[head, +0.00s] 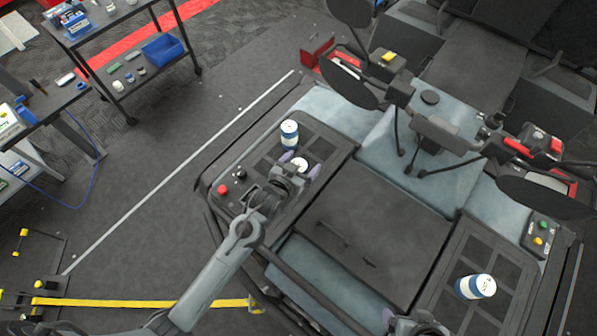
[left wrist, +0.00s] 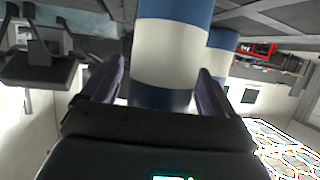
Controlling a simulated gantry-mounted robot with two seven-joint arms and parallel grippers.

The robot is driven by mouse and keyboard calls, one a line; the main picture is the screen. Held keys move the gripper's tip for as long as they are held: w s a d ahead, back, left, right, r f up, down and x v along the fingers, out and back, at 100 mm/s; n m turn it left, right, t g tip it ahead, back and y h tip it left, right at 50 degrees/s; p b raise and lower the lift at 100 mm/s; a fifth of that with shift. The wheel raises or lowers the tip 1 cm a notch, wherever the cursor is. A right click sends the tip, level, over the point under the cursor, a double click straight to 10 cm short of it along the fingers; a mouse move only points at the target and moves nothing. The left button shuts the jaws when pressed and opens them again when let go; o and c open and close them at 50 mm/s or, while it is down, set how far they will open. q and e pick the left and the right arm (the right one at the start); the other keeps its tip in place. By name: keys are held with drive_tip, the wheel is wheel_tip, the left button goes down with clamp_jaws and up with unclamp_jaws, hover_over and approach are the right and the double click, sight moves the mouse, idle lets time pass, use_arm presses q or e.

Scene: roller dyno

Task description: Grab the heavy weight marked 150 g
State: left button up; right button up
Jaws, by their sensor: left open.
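Blue-and-white cylindrical weights stand on the dark panels; no 150 g marking is legible. One weight (head: 300,165) stands at my left gripper (head: 298,161), partly hidden by it. My left gripper is open, with its purple-grey fingers on either side of this weight. The left wrist view shows the weight (left wrist: 168,55) large between the open fingers (left wrist: 158,88), and I cannot tell whether they touch it. A second weight (head: 289,134) stands just behind it. A third weight (head: 476,287) stands on the right panel. My right gripper (head: 408,322) is cut off by the bottom edge.
A red button (head: 222,189) and a black knob sit left of my left gripper. A dark cover with handles (head: 345,240) lies between the panels. Black round pads on a post (head: 430,97) rise behind. A cart with a blue bin (head: 162,48) stands far left.

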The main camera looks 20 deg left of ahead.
use_arm(q)
drive_tip(key=shift+c, duration=0.2)
drive_tip(key=c, duration=1)
drive_tip(key=shift+c, duration=0.6)
drive_tip(key=shift+r, duration=0.15)
